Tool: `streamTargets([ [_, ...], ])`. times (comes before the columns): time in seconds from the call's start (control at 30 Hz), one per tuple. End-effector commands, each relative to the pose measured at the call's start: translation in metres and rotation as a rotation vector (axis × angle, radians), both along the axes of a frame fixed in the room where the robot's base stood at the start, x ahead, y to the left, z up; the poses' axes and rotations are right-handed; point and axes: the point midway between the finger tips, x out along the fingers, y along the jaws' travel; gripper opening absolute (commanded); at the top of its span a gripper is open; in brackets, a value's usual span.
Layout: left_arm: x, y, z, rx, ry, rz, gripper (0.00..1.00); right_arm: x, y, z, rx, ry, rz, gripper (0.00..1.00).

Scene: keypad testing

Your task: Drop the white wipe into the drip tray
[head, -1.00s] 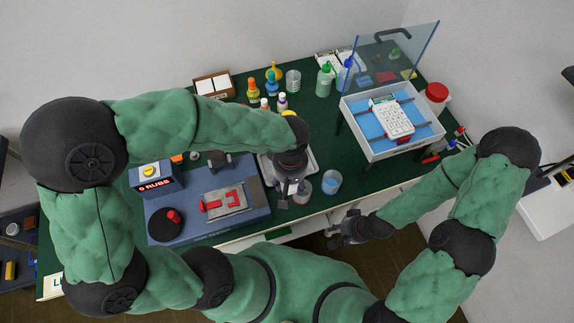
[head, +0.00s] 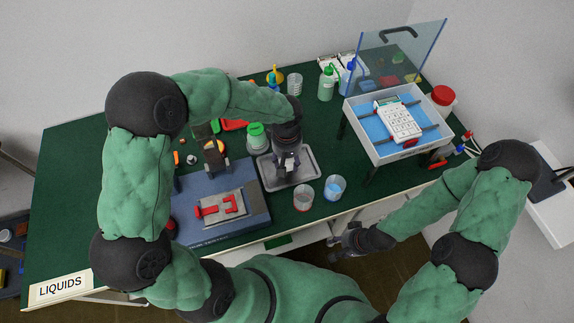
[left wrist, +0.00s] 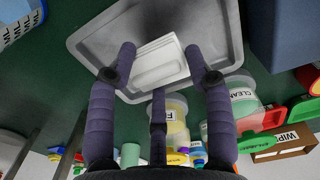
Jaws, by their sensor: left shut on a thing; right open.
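The drip tray (head: 309,178) is a shallow grey metal tray lying flat on the green bench; it fills the upper middle of the left wrist view (left wrist: 226,28). My left gripper (head: 287,172) is above the tray and points down. In the left wrist view its fingers (left wrist: 160,58) are on both sides of the folded white wipe (left wrist: 158,66) and shut on it. The wipe is over the tray floor; its height above it is hard to tell. In the head view the wipe is mostly hidden by the hand. My right gripper (head: 347,243) is open and empty, off the bench's front edge.
A blue-grey rig (head: 245,228) with a red clamp is at left. A green-lidded tub (head: 257,137) stands behind. The keypad tray (head: 362,134) is at right.

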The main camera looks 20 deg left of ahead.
Motion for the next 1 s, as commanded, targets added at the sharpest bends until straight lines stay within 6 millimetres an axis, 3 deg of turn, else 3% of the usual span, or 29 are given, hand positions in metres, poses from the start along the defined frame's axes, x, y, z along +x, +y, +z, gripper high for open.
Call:
streamTargets([
  [0.3, 0.005, 0.002, -0.038, 0.000, 0.002, -0.001, 0.25, 0.000, 0.000, -0.015, 0.000, 0.000, 0.000, 0.44],
  [0.7, 0.005, 0.002, -0.042, -0.001, 0.001, -0.001, 0.25, 0.000, 0.000, -0.017, 0.000, 0.000, 0.000, 0.44],
  [0.73, 0.005, 0.002, -0.042, -0.001, 0.001, -0.001, 0.57, 0.000, 0.000, -0.017, 0.000, 0.000, 0.000, 0.44],
  [0.8, 0.005, 0.002, -0.041, -0.001, 0.001, -0.001, 0.75, 0.000, 0.000, -0.016, 0.000, 0.000, 0.000, 0.44],
  [1.0, 0.005, 0.002, -0.041, -0.001, 0.001, -0.001, 0.75, 0.000, 0.000, -0.016, 0.000, 0.000, 0.000, 0.44],
])
